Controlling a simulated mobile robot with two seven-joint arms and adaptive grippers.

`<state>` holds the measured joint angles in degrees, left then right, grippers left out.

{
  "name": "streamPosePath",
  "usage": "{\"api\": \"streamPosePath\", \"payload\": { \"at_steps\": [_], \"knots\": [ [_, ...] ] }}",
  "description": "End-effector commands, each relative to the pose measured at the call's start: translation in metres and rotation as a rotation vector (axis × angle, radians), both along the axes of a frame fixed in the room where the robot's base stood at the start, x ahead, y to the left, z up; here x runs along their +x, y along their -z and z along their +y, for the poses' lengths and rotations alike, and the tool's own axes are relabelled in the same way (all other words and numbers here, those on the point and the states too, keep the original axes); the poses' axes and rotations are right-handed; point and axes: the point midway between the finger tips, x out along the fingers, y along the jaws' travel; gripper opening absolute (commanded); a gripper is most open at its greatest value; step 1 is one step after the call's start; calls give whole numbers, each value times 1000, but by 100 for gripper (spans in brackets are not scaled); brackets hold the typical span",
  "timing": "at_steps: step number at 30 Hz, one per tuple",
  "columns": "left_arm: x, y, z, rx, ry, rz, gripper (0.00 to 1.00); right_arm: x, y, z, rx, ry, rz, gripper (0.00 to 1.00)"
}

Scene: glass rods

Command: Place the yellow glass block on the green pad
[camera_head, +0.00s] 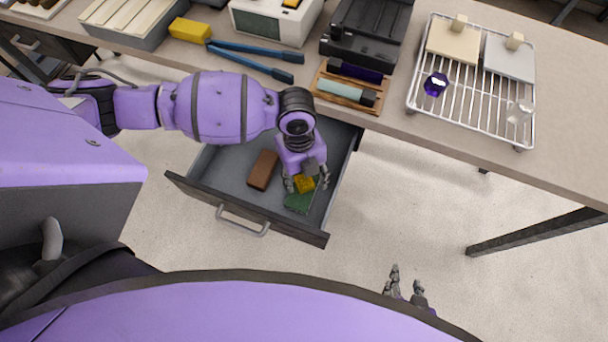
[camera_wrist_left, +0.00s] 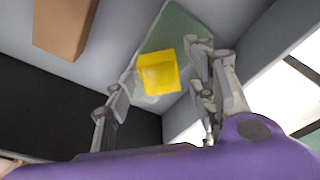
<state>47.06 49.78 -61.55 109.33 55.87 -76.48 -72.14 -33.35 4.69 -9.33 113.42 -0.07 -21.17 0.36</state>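The yellow glass block (camera_head: 304,184) is in the open drawer, at the near right part of its floor. In the left wrist view the yellow block (camera_wrist_left: 158,73) lies over the green pad (camera_wrist_left: 178,32) and appears to rest on it. The green pad (camera_head: 299,203) shows partly below the block in the head view. My left gripper (camera_head: 307,184) reaches down into the drawer. Its fingers (camera_wrist_left: 158,75) are spread on either side of the block, with gaps visible. My right gripper (camera_head: 406,286) is low at the bottom right, its fingers apart and empty.
A brown block (camera_head: 263,169) lies in the drawer (camera_head: 215,163) left of my gripper. The drawer walls stand close around it. On the table above are a wire rack (camera_head: 470,111), a wooden tray (camera_head: 375,103) and blue-handled pliers (camera_head: 262,54).

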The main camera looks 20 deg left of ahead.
Motion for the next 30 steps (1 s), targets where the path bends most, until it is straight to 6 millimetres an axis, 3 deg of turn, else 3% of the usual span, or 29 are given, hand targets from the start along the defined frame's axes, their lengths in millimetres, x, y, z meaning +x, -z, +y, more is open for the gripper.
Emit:
{"api": "streamPosePath", "payload": {
  "at_steps": [7, 11, 21, 30],
  "knots": [
    [0, -2, 0, 0, 0, 0, 51, 1, -1, -1, -1, -2, -2, 40],
    [2, -14, 2, 1, -1, -2, 51, 2, -3, 0, -1, -2, -5, 40],
    [10, -84, 8, -1, -1, -5, 51, 5, -7, 3, 5, -4, -8, 40],
    [13, -120, 12, 1, 1, -1, 51, 4, -8, 5, 8, -5, -5, 40]
  ]
}}
